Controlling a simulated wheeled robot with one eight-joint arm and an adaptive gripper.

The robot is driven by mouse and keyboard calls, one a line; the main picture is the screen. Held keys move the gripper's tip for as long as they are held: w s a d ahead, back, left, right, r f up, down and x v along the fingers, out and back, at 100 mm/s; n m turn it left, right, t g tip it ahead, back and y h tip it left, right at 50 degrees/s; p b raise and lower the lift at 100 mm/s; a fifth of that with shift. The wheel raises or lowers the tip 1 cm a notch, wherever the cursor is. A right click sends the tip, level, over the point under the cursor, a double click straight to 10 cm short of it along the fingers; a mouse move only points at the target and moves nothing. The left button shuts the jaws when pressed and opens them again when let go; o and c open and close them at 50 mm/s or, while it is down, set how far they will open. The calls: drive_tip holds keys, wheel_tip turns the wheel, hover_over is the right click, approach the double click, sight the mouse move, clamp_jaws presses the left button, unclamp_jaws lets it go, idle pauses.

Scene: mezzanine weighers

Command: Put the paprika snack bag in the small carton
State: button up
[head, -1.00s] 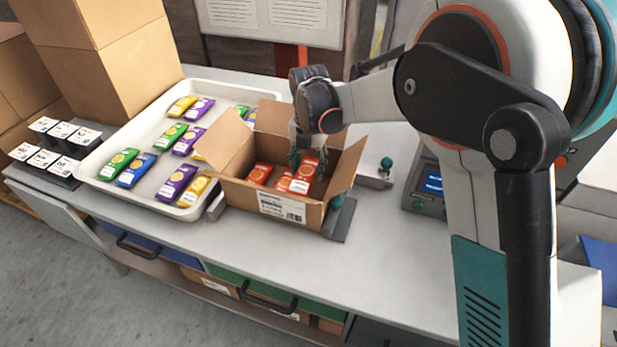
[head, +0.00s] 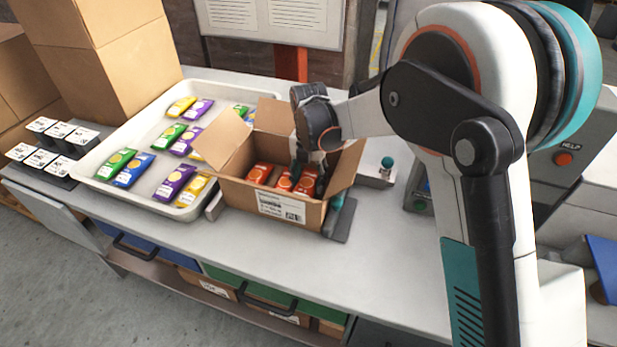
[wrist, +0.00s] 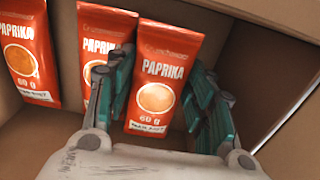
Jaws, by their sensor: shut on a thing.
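The small carton (head: 230,192) stands open on the bench with its flaps spread outward. Inside it several orange-red paprika snack bags stand in a row; two of them, the left bag (wrist: 27,55) and the middle bag (wrist: 103,50), show beside the held one in the wrist view. My gripper (wrist: 157,88) is shut on the right paprika snack bag (wrist: 158,98), with a teal finger on each side. In the head view my gripper (head: 306,164) reaches down into the carton's right end, and the held bag (head: 308,182) is inside the walls. Its bottom contact is hidden.
A white tray (head: 137,206) with green, blue, purple and yellow bags lies left of the carton. Small labelled blocks (head: 45,157) stand further left, tall cardboard boxes (head: 105,75) behind. The bench front right (head: 385,265) is clear.

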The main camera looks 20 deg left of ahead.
sight(308, 177)
drive_tip(key=o, duration=1.1)
drive_tip(key=shift+a+f, duration=0.1)
drive_tip(key=shift+c, duration=0.2)
wheel_tip(308, 177, up, 13)
drive_tip(key=p, duration=0.4)
